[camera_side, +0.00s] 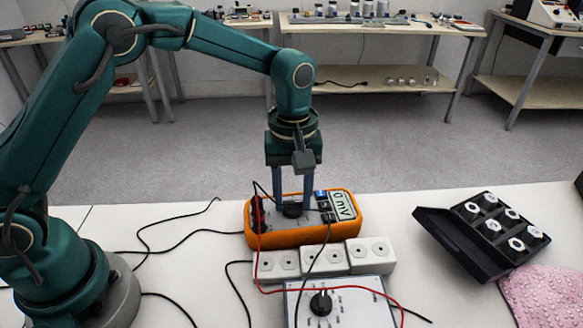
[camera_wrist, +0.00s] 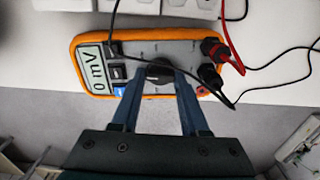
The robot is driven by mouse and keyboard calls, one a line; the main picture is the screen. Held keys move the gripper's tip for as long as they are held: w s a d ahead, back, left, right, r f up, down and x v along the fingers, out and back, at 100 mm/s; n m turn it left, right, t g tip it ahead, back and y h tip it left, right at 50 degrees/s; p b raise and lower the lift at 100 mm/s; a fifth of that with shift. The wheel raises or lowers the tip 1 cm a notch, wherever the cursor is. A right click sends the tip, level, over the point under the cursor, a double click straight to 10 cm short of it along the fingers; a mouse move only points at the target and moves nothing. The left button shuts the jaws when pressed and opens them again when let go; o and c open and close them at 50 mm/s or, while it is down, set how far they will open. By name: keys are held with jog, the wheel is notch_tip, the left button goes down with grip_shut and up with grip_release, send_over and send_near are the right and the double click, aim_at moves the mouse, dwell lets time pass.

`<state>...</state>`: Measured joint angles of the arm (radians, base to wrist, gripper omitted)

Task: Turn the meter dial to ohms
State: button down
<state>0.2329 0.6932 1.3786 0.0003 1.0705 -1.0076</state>
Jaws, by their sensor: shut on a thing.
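The orange-cased meter (camera_side: 285,238) lies on the white table, and its display (camera_side: 342,205) reads "0 mV". The meter also fills the upper middle of the wrist view (camera_wrist: 290,97), where the display (camera_wrist: 93,70) is at the left. My gripper (camera_side: 292,205) points straight down over the meter face. Its two blue fingers are shut on the black dial (camera_side: 292,211), one on each side. In the wrist view the gripper (camera_wrist: 158,72) has the dial (camera_wrist: 159,71) between its fingertips. The dial's pointer and its markings are too small or hidden to read.
Red and black leads plug into the meter's end and cross the table. White socket blocks (camera_side: 320,261) stand close in front, with a grey box with a black knob (camera_side: 321,303) nearer.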

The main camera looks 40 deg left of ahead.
aim_at(294, 201)
jog(key=m, duration=0.6)
dwell(0.3)
jog(key=shift+m, duration=0.3)
jog(key=shift+c, duration=2.1)
grip_release()
jog(key=shift+r, duration=0.1)
jog(key=shift+r, duration=2.5)
